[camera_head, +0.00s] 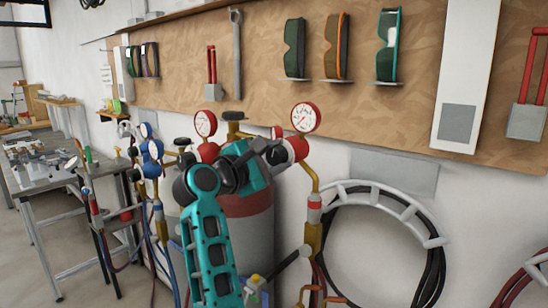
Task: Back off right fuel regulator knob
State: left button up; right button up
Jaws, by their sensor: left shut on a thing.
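The right red fuel regulator (297,148) stands near the middle of the head view. A round white-faced gauge with a red rim (305,118) sits on top of it, and a brass pipe runs down from its right side. My left gripper (270,152), on a teal and black arm, reaches up from below to the regulator's left side. Its jaws are shut on the regulator's knob, which they mostly hide. A second red-rimmed gauge (205,123) shows to the left, its red regulator partly behind my arm. My right gripper is not in view.
A gas cylinder with a red band (250,206) stands behind my arm. Blue regulators (153,150) and hoses are to the left, beside a metal workbench (50,180). A coiled black hose on a white holder (420,225) hangs at right. Goggles and a wrench hang above.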

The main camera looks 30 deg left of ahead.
pick_arm(q)
jog(key=shift+n, duration=0.3)
jog(key=o, duration=1.1)
jog(key=shift+c, duration=0.2)
jog(key=shift+s, duration=0.1)
jog(key=s+a, duration=0.1)
jog(key=s, duration=1.1)
jog(key=shift+s, duration=0.35)
